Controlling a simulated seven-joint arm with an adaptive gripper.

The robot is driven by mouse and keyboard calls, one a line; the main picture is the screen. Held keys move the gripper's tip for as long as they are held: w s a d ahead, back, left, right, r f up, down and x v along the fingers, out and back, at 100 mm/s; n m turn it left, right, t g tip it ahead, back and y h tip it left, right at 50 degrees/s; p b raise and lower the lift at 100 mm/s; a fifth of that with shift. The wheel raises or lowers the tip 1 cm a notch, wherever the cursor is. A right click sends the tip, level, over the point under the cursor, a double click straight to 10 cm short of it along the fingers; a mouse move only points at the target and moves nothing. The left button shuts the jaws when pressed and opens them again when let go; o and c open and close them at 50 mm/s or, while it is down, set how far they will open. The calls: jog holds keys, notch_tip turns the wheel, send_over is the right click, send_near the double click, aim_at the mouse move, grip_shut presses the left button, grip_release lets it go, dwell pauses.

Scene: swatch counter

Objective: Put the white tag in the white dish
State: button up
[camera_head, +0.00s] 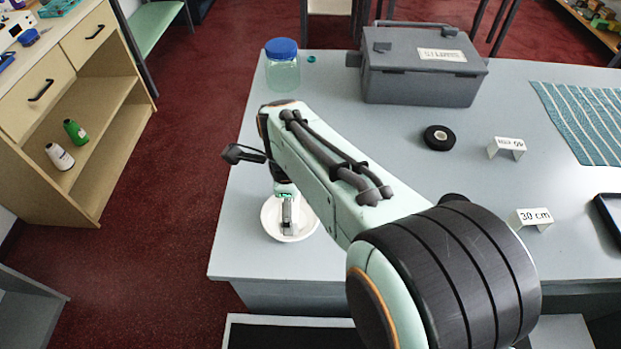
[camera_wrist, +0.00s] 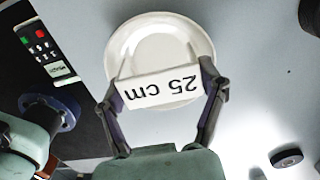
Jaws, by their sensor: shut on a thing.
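The white tag (camera_wrist: 160,88), a small folded card marked "25 cm", is between the two fingers of my gripper (camera_wrist: 163,79) in the wrist view. My gripper is shut on its two ends. The white dish (camera_wrist: 158,22) is round and lies beyond the tag, which covers its near part. In the head view the dish (camera_head: 270,222) is near the counter's left front, with my gripper (camera_head: 288,222) over it. The tag is hard to make out there. I cannot tell whether the tag touches the dish.
A blue-lidded jar (camera_head: 283,68) and a grey box (camera_head: 420,78) stand at the back. A black tape roll (camera_head: 439,138), a white tag (camera_head: 506,147), a "30 cm" tag (camera_head: 530,218) and a striped teal cloth (camera_head: 585,115) are to the right. The counter's left edge is close to the dish.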

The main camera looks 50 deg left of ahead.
jog(key=shift+f, duration=0.15)
jog(key=shift+f, duration=0.15)
jog(key=o, duration=0.8)
